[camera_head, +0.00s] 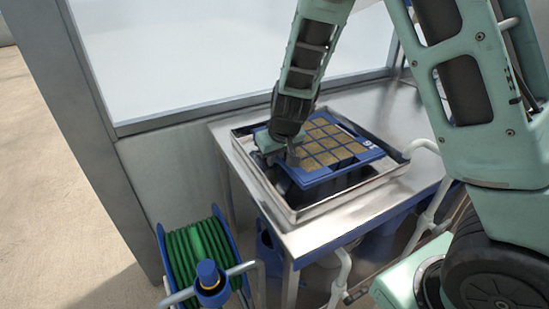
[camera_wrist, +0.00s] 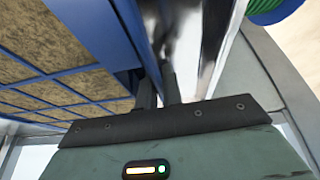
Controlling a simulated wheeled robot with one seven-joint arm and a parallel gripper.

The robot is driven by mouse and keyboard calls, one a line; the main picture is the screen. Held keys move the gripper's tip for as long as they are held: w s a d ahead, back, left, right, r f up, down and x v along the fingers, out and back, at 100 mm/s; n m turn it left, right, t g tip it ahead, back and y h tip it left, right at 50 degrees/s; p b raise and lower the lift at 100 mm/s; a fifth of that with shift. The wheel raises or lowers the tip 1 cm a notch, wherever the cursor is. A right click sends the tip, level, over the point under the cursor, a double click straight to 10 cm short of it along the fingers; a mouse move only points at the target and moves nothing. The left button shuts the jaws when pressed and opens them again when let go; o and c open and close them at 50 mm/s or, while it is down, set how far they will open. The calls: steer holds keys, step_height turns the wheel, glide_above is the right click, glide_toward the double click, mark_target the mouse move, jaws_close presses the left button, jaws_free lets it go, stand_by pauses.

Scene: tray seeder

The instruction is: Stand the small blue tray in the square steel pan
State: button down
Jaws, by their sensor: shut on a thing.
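The small blue tray (camera_head: 340,172), with several square cells filled with brown material, is over the square steel pan (camera_head: 350,199) on the steel table. My gripper (camera_head: 293,156) is shut on the tray's left edge. In the wrist view, the blue tray wall (camera_wrist: 108,35) runs beside my fingers (camera_wrist: 160,88), and shiny steel shows to the right of them. A dark gap shows between the tray's front edge and the pan's front wall. I cannot tell whether the tray's underside touches the pan floor.
The steel table (camera_head: 330,232) has free room in front of the pan and behind it. A wall with a pale panel (camera_head: 220,50) stands behind. A green hose reel (camera_head: 195,255) stands at the front left, below table height. White pipes (camera_head: 435,205) are at the right.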

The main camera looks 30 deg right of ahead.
steer(key=c, duration=1.6)
jaws_free()
steer(key=shift+o, duration=0.2)
steer(key=shift+r, duration=0.1)
steer(key=p+v, duration=0.5)
steer(key=v, duration=0.7)
steer(key=s+a+r+n+g+y, duration=0.2)
steer(key=s+a+n+g, duration=0.15)
steer(key=s+a, duration=0.95)
steer(key=s+r+n+g+h, duration=0.1)
steer(key=s+n, duration=0.2)
steer(key=s, duration=0.9)
steer(key=shift+s+r, duration=0.35)
steer(key=shift+r, duration=0.05)
steer(key=shift+n, duration=0.25)
